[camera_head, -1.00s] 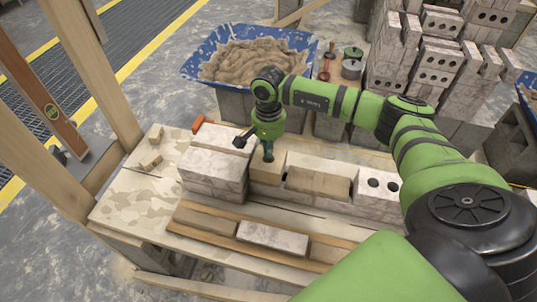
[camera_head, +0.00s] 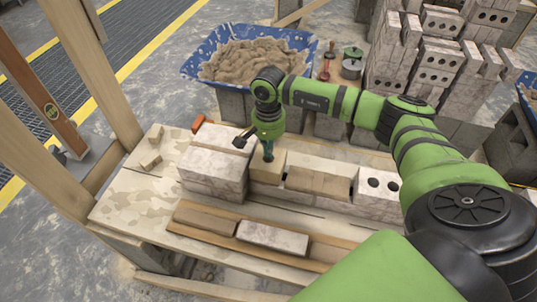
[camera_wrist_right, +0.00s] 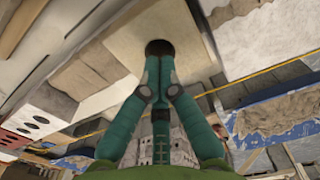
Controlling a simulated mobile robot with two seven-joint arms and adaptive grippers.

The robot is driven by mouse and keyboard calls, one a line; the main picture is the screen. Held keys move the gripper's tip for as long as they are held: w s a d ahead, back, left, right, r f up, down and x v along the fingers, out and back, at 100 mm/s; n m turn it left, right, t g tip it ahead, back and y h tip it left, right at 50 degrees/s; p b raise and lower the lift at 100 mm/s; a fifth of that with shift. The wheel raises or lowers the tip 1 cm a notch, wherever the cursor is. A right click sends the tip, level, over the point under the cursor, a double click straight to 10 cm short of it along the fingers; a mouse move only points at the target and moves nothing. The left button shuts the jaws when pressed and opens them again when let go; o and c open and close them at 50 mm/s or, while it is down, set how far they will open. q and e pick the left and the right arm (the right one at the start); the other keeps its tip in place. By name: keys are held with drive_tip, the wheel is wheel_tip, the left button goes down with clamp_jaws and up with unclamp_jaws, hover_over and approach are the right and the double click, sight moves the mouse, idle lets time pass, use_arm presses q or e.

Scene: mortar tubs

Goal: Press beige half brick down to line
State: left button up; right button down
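A thin yellow line (camera_wrist_right: 265,72) crosses behind the fingers there. I cannot make out a line beside the brick in the head view. My left gripper is not in view.
A blue tub of mortar (camera_head: 197,60) stands behind the wall. Stacked perforated bricks (camera_head: 435,65) stand at the back right. A wooden board (camera_head: 180,222) holding bricks lies in front of the wall. Timber posts (camera_head: 95,80) rise at the left.

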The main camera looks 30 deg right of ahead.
drive_tip(key=shift+f+b, duration=0.9)
drive_tip(key=shift+f, duration=0.1)
drive_tip(key=shift+s+f+b, duration=0.15)
drive_tip(key=shift+f+b, duration=0.3)
drive_tip(key=shift+b, duration=0.25)
idle(2.5)
drive_tip(key=shift+r+p, duration=1.55)
drive_tip(key=shift+r, duration=1.1)
